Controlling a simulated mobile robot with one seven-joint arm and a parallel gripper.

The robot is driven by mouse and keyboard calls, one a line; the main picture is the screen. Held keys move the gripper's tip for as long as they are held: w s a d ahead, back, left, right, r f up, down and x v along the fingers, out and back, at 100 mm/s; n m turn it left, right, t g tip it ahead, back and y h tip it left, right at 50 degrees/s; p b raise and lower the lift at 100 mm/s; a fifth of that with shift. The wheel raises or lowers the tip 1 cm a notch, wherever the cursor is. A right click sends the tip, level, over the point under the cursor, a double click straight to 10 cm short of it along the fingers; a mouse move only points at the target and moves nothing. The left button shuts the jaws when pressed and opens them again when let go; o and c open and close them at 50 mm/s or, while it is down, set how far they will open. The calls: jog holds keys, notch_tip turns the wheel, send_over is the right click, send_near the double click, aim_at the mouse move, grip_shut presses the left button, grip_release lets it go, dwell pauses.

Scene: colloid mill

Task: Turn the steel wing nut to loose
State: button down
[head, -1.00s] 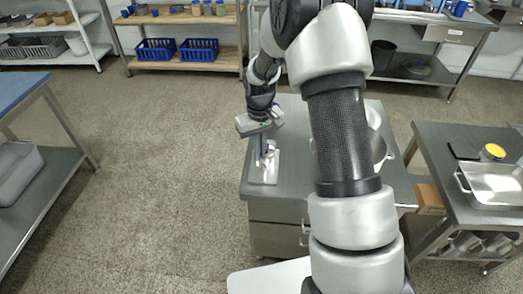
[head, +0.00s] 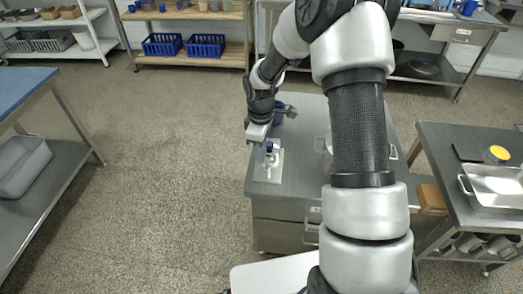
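My gripper (head: 261,148) is over the left part of a grey steel cabinet top, pointing down at a small fixture on a pale plate (head: 266,176). A small dark blue part (head: 270,147) shows right beside the fingers. I cannot make out the steel wing nut: it is too small or hidden by my gripper. I cannot tell whether the fingers touch anything or how far apart they are.
The steel cabinet (head: 300,190) stands in front of me, partly hidden by my arm. A side table with a steel pan (head: 495,187) and a yellow-topped item (head: 497,154) stands right. A blue-topped table (head: 28,85) stands left. Open floor lies between.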

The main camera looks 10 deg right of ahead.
jog(key=shift+s+n, duration=0.1)
jog(key=shift+n, duration=0.7)
jog(key=c, duration=2)
grip_release()
notch_tip(320, 180, up, 18)
jog(key=p, duration=0.2)
jog(key=shift+f, duration=0.25)
